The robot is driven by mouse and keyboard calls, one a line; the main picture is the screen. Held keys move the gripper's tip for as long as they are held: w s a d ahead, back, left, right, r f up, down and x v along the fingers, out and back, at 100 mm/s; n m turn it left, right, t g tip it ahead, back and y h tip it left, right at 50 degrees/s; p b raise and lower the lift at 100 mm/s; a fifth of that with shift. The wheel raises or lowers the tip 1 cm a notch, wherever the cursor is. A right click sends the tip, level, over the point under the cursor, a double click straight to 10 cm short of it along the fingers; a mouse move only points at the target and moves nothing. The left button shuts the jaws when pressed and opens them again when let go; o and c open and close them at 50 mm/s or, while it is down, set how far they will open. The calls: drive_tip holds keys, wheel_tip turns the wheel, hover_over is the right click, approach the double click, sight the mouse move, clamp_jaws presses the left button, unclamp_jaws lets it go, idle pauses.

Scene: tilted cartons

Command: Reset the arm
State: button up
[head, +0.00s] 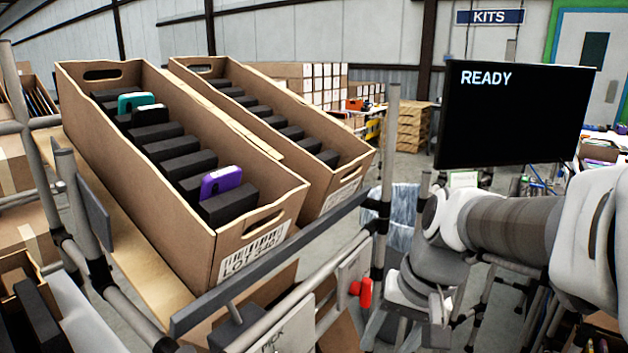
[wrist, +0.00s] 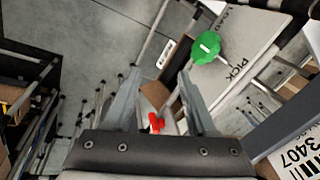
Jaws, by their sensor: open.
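My arm (head: 510,225) reaches in from the right in the head view, with its wrist bent down to the right of the tilted cartons. My gripper (wrist: 158,74) shows in the wrist view with its two fingers apart and nothing between them. It points down past the rack, clear of the cartons. In the head view the fingers are hard to make out.
The near tilted carton (head: 142,200) holds dark dividers, a teal item (head: 136,102) and a purple item (head: 221,181). A second carton (head: 330,205) stands beside it. A red knob (head: 364,292) is on the rack front; a green knob (wrist: 206,48) shows below. A screen (head: 515,120) reads READY.

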drive_tip(key=s+d+r+n+t+h+p, duration=0.1)
drive_tip(key=s+d+r+n+t+h, duration=0.3)
drive_tip(key=s, duration=0.4)
wheel_tip(320, 180, up, 15)
drive_tip(key=a+m+y+p, duration=0.1)
drive_tip(key=p, duration=1.3)
drive_tip(key=shift+w+a, duration=0.2)
